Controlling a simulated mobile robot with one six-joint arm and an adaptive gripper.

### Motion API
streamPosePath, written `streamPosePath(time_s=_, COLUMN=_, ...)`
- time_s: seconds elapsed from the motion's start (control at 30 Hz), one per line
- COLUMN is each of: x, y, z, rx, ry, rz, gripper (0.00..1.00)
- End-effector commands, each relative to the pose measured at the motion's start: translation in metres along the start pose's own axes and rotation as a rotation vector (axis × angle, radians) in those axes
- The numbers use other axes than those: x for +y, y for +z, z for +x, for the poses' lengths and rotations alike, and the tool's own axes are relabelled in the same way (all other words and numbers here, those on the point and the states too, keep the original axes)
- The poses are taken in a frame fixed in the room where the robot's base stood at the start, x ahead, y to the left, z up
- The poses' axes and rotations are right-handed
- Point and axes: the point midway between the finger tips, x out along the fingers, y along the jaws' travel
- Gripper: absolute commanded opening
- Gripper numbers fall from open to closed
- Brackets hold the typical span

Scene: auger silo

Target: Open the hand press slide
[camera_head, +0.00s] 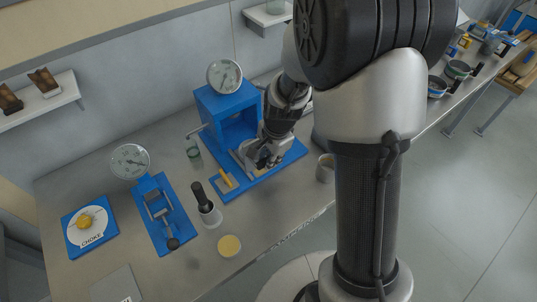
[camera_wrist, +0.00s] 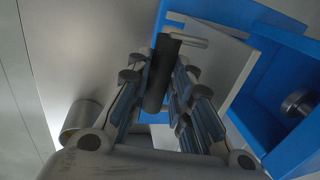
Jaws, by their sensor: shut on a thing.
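The hand press is a blue frame (camera_head: 212,108) with a round dial gauge (camera_head: 224,76) on top, standing at the back of the bench. Its blue body (camera_wrist: 270,75) fills the right of the wrist view, beside a pale grey slide plate (camera_wrist: 222,60). My gripper (camera_head: 264,158) is low at the front right of the press. In the wrist view its fingers are shut on a black cylindrical handle (camera_wrist: 160,85) beside the plate. In the head view my gripper and wrist hide the handle and part of the slide.
A yellow-handled piece (camera_head: 226,181) lies just left of my gripper. A blue fixture (camera_head: 160,212) with a dial, a black-handled tool in a cup (camera_head: 210,213), a yellow disc (camera_head: 229,245) and a grey cup (camera_head: 325,168) stand around. The front bench is partly clear.

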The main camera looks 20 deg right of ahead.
Motion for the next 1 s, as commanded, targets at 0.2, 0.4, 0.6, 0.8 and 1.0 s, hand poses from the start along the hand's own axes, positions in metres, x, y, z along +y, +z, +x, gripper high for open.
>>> streamPosePath(time_s=0.2, x=-0.001, y=0.000, z=0.000, rx=0.001, ry=-0.002, rz=0.000, gripper=0.31)
streamPosePath(time_s=0.4, x=-0.001, y=0.000, z=0.000, rx=0.001, ry=-0.002, rz=0.000, gripper=0.40)
streamPosePath(time_s=0.6, x=-0.001, y=0.000, z=0.000, rx=0.001, ry=-0.002, rz=0.000, gripper=0.40)
streamPosePath(time_s=0.8, x=-0.002, y=-0.001, z=-0.014, rx=0.001, ry=-0.005, rz=0.000, gripper=0.40)
streamPosePath(time_s=1.0, x=-0.003, y=-0.001, z=-0.055, rx=0.003, ry=-0.008, rz=0.000, gripper=0.40)
